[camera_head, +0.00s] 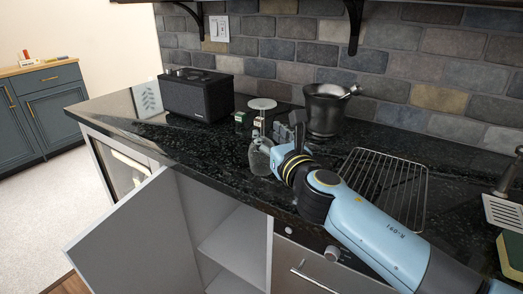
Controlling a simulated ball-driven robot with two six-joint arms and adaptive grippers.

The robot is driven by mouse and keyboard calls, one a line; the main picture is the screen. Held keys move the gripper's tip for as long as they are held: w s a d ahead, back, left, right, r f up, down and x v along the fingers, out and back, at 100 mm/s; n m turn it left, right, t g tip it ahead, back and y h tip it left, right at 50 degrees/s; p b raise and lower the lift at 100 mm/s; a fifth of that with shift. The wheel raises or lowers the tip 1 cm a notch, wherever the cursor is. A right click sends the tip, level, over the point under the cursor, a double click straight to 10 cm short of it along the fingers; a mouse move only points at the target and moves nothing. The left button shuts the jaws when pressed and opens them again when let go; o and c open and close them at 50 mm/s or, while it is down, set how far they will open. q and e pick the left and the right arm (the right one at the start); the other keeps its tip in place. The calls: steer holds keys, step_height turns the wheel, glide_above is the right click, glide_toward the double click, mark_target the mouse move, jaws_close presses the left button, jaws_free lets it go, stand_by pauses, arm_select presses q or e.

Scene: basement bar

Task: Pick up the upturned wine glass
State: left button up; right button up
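The upturned wine glass (260,159) stands on the dark counter, its bowl down and its round foot (262,104) on top. It is clear and looks upright. My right gripper (266,138) comes in from the lower right and is at the glass, around the height of its stem and upper bowl. The wrist and dark gripper parts cover some of the glass's right side. The fingers are small and overlap the glass, so I cannot tell whether they are closed on it. My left gripper is not in view.
A black speaker-like box (198,95) stands left on the counter, and a dark metal bucket (326,110) behind right. Small dark blocks (240,119) sit behind the glass. A wire rack (384,181) lies right. Below, a cabinet door (140,235) hangs open.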

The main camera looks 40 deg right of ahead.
mark_target(263, 128)
steer(key=x, duration=0.5)
steer(key=shift+w+d+f, duration=0.15)
steer(key=shift+d, duration=0.05)
steer(key=shift+c, duration=1.4)
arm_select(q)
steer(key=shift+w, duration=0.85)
arm_select(e)
jaws_close()
